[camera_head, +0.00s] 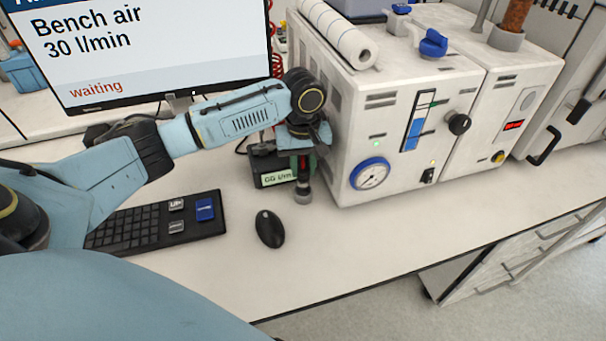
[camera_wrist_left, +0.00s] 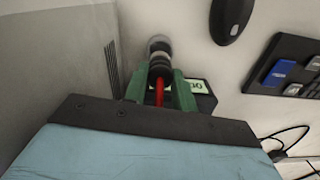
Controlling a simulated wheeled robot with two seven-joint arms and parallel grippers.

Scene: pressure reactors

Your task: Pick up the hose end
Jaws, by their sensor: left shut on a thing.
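The hose end (camera_wrist_left: 158,62) is a black fitting with a silver tip and a red hose behind it. In the left wrist view it sits between the two green fingers of my left gripper (camera_wrist_left: 161,84), which is shut on it. In the head view my left gripper (camera_head: 302,168) points down beside the white cabinet, and the hose end (camera_head: 303,194) hangs below the fingers, silver tip down. I cannot tell whether the tip touches the bench. Most of the hose is hidden behind the gripper. My right gripper is not in view.
A dark box with a "GO l/min" style label (camera_head: 275,179) stands just left of the gripper. The white cabinet with a gauge (camera_head: 340,120) is close on the right. A mouse (camera_head: 269,229), keyboard (camera_head: 140,228) and monitor (camera_head: 160,60) are nearby.

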